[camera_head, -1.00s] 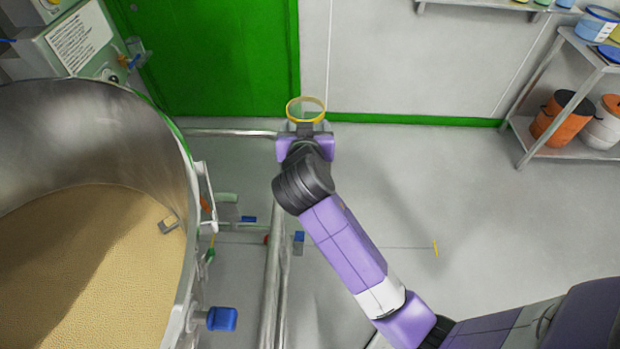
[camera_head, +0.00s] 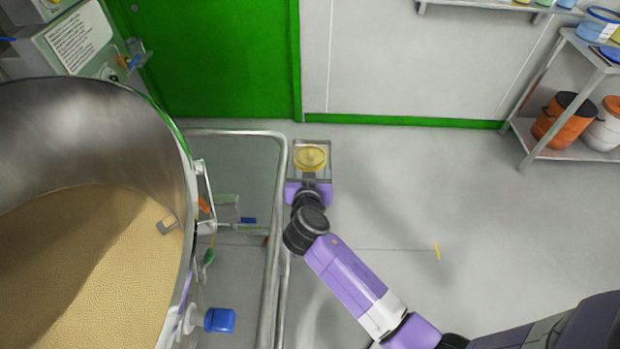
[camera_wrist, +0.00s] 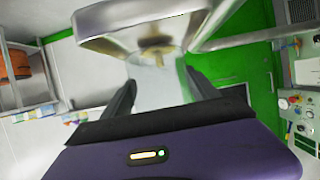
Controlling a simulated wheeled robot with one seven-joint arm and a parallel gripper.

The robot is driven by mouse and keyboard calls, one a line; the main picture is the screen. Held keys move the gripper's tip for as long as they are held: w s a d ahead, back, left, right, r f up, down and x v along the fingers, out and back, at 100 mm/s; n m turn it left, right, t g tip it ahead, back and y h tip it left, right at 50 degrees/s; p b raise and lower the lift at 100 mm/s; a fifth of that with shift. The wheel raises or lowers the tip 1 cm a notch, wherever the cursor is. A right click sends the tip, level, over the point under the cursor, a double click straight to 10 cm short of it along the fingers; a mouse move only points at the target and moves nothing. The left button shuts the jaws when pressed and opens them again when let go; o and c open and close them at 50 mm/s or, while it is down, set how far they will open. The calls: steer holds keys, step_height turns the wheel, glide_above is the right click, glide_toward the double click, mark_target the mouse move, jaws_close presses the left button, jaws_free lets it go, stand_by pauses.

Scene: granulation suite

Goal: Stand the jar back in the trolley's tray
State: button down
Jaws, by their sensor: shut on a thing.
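The jar (camera_head: 311,157) shows a round yellow top in the head view and looks upright. My gripper (camera_head: 309,178) is shut on it from the near side. The jar is at a square metal tray (camera_head: 327,147) beside the trolley's rail, its top within the tray's outline. In the wrist view the pale, see-through jar (camera_wrist: 158,85) is between my fingers, and the tray's metal wall (camera_wrist: 110,25) is just beyond it. I cannot tell whether the jar's base touches the tray floor.
The trolley's tubular rail (camera_head: 272,230) runs just left of my gripper. A large steel bowl of tan granules (camera_head: 85,250) fills the left. Shelving with bins (camera_head: 565,118) stands at the back right. The floor right of the tray is clear.

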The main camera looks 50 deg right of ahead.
steer(key=shift+f, duration=1.65)
steer(key=shift+f+b, duration=0.25)
steer(key=shift+b, duration=0.15)
steer(key=shift+c, duration=2.4)
jaws_free()
steer(key=shift+r, duration=0.1)
steer(key=shift+r, duration=0.15)
steer(key=v, duration=1.2)
steer(key=shift+b, duration=0.3)
